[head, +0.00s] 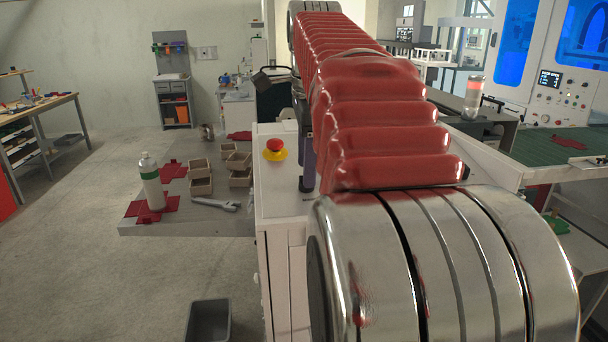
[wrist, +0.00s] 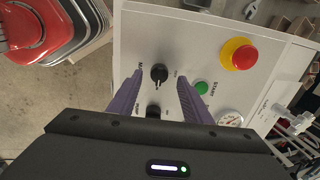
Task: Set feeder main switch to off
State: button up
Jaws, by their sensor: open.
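In the wrist view a white control panel (wrist: 140,30) carries a black rotary knob (wrist: 158,73); the lettering beside it starts with "M" and is partly covered. A second black knob (wrist: 153,111) sits nearer my gripper body, partly hidden. My gripper (wrist: 159,79) is open, its purple fingers on either side of the first knob with gaps to both. I cannot tell whether the fingertips are level with the knob or above it. In the head view one purple finger of my gripper (head: 307,187) points down at the white cabinet top (head: 280,190); the knobs are hidden there.
A red emergency button (wrist: 243,57) on a yellow base, a green START button (wrist: 201,88) and a round gauge (wrist: 229,118) lie right of the fingers. In the head view small boxes (head: 200,186), a wrench (head: 222,204) and a bottle (head: 151,185) stand on the grey table.

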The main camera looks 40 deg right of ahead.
jog(key=shift+x, duration=1.4)
jog(key=shift+c, duration=0.2)
